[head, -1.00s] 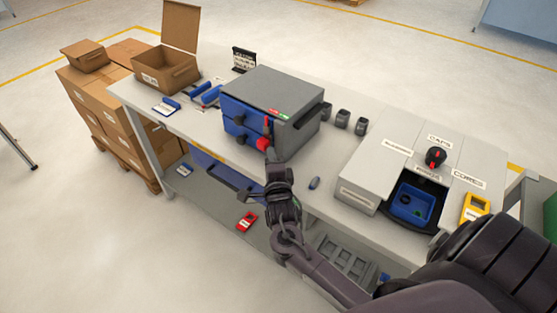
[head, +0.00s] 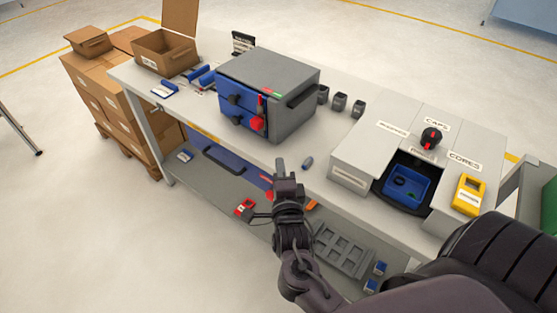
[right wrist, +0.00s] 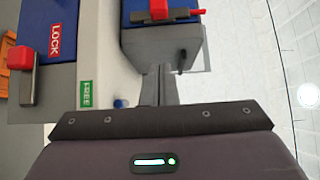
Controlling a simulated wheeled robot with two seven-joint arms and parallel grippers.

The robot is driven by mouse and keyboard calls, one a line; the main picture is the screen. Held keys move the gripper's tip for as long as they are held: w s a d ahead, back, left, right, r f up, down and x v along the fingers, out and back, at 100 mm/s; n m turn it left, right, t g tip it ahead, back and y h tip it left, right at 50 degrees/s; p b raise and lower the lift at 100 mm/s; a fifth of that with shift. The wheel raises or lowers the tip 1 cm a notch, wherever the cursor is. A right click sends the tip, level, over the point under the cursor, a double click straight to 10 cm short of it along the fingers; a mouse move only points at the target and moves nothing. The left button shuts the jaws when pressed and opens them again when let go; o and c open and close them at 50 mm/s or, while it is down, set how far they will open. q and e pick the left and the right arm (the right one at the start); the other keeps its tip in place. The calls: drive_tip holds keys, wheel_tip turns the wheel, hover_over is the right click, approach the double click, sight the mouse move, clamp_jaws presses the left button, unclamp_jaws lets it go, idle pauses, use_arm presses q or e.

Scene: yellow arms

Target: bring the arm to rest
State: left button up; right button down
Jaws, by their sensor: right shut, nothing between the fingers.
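My right gripper (head: 280,166) is in front of the workbench's near edge in the head view, its fingers together and empty. Its closed fingers also show in the right wrist view (right wrist: 158,85). The arm comes up from the lower right. The grey box with blue front panels (head: 272,85), a red handle and dark knobs, stands on the bench (head: 190,115) beyond the gripper, apart from it. Part of this box is likely the blue and grey shape with a red part in the right wrist view (right wrist: 160,40). My left gripper is not in view.
A grey station with a blue bin (head: 408,182) and a yellow device (head: 468,195) stands at the right. Several dark cups (head: 340,102) stand behind. A small grey-blue piece (head: 308,162) lies near the gripper. The lower shelf holds a grey tray (head: 342,248).

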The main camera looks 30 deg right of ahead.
drive_tip(key=shift+a, duration=0.1)
idle(0.5)
drive_tip(key=s+a+f+n+g+y, duration=0.25)
drive_tip(key=f+n, duration=0.25)
drive_tip(key=f, duration=0.6)
drive_tip(key=s+a+f+n+g+y, duration=0.1)
drive_tip(key=s+f+n+g, duration=0.2)
drive_tip(key=f, duration=0.7)
drive_tip(key=s+a+f+n+g+y, duration=0.1)
drive_tip(key=s+a+f+n+y, duration=0.1)
drive_tip(key=f+n, duration=0.65)
drive_tip(key=s+d+f+n+g+y, duration=0.1)
drive_tip(key=s+f+n+g, duration=0.3)
drive_tip(key=s+f, duration=0.7)
drive_tip(key=s+d+f+n+g+y, duration=0.1)
drive_tip(key=s+f+n+g, duration=0.3)
drive_tip(key=s+f, duration=0.8)
drive_tip(key=s+g, duration=0.1)
drive_tip(key=s, duration=0.6)
drive_tip(key=shift+s+d+f+n, duration=0.15)
drive_tip(key=shift+s+d+n, duration=0.15)
drive_tip(key=shift+n, duration=0.05)
